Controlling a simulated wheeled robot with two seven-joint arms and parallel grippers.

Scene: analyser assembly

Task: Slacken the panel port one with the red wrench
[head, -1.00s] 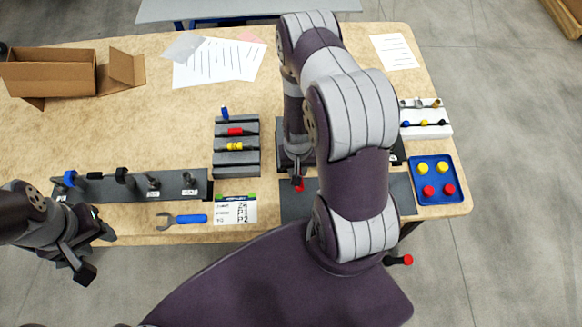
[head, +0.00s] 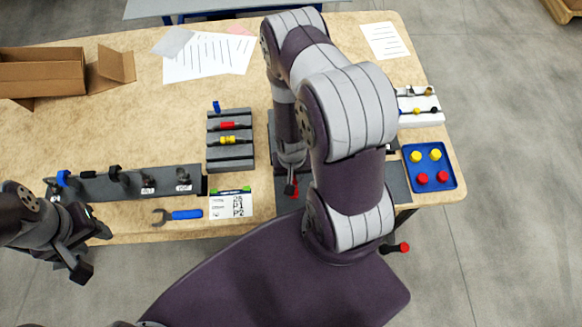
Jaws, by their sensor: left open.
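A dark strip panel (head: 95,187) with several dark fittings and a blue knob (head: 63,178) lies at the left of the table; two fittings have small white labels too blurred to read. My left gripper (head: 92,252) is open and empty, off the table's front edge below the strip. My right gripper (head: 290,180) points down over a dark mat, mostly behind my own arm. A small red piece (head: 295,191) shows at its tip; I cannot tell if it is the red wrench or if it is held. A blue-handled wrench (head: 180,215) lies on the table.
A grey rack (head: 230,163) holds red and yellow tools. A printed card (head: 232,207) lies before it. A blue tray (head: 411,180) with red and yellow caps and a white holder (head: 425,120) stand at right. A red-tipped black piece (head: 398,248) sticks out below the front edge. An open box (head: 45,75) stands back left.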

